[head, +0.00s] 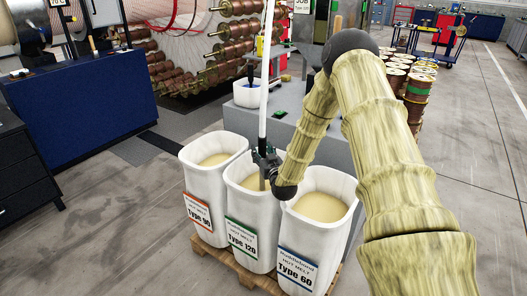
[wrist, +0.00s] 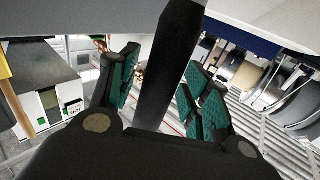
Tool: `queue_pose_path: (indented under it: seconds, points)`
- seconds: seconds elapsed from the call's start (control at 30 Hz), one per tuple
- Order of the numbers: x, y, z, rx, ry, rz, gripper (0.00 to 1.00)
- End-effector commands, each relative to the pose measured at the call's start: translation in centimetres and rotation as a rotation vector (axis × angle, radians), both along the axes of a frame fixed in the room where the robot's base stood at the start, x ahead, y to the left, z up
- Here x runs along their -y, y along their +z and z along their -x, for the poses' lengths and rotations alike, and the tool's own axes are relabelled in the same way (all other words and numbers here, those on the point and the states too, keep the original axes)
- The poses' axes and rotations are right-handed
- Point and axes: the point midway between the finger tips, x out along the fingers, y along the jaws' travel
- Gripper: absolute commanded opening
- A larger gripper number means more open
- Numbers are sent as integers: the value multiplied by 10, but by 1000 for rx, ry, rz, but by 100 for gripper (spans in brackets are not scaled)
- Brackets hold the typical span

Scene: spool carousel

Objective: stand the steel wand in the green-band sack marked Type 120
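The steel wand (head: 265,80) is a long pale shaft, nearly upright, its top cut off by the picture edge. Its grey lower part (head: 262,183) goes down into the beige fill of the green-band sack marked Type 120 (head: 243,222); its tip is hidden. My gripper (head: 267,158) is above that sack's mouth, around the wand. In the wrist view, the wand shows as a dark shaft (wrist: 172,70) between the green-padded fingers of my gripper (wrist: 155,90). The fingers are spread, with gaps beside the shaft.
The orange-band Type 90 sack (head: 197,212) stands left and the blue-band Type 60 sack (head: 297,268) right, on a wooden pallet (head: 243,276). A grey block (head: 283,118) with a white tub (head: 249,97) is behind.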

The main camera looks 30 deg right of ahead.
Motion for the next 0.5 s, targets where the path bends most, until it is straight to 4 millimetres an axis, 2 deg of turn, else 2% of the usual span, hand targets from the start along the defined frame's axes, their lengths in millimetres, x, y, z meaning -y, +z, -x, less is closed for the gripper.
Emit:
queue_pose_path:
  seconds: [0.03, 0.33, 0.5]
  points:
    - [-6, -24, 7, -33, 8, -18, 54]
    - [-7, -24, 8, -33, 8, -19, 54]
    - [-6, -12, 8, -30, 7, -17, 54]
